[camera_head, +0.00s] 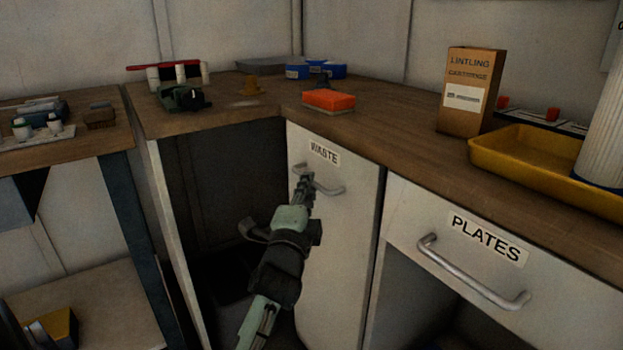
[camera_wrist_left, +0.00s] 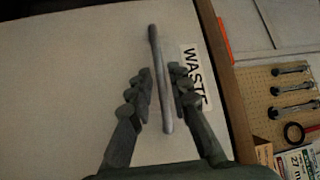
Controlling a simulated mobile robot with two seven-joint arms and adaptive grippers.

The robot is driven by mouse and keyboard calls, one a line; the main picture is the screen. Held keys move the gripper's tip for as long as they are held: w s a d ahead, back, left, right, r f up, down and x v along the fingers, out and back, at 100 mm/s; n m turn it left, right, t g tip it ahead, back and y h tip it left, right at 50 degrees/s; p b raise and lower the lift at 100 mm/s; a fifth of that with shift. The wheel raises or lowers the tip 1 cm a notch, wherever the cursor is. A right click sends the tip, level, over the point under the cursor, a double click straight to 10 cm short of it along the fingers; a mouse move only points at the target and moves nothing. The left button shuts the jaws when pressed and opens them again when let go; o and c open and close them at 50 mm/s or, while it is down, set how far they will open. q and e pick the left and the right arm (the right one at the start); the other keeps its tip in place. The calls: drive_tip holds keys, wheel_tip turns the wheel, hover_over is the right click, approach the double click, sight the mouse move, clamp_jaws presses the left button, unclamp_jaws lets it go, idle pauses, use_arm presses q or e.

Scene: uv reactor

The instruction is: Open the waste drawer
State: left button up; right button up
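The waste drawer (camera_head: 348,235) is a tall pale front under the wooden worktop, with a "WASTE" label near its top. It looks flush with the counter, so shut. Its grey bar handle (camera_head: 327,188) sits below the label. My left gripper (camera_head: 303,182) reaches up to the handle's left part and hides some of it. In the left wrist view the handle (camera_wrist_left: 154,45) runs between the two spread fingers of the left gripper (camera_wrist_left: 160,78), with narrow gaps seeming to show beside it. The "WASTE" label (camera_wrist_left: 193,75) is just right of the fingers. My right gripper is out of view.
The "PLATES" drawer (camera_head: 450,235) with its own handle is to the right. A dark open recess (camera_head: 225,200) lies left of the waste drawer. On the worktop are an orange sponge (camera_head: 329,100), a cartridge box (camera_head: 470,92) and a yellow tray (camera_head: 545,165).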

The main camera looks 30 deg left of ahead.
use_arm(q)
drive_tip(key=shift+x, duration=1.3)
clamp_jaws()
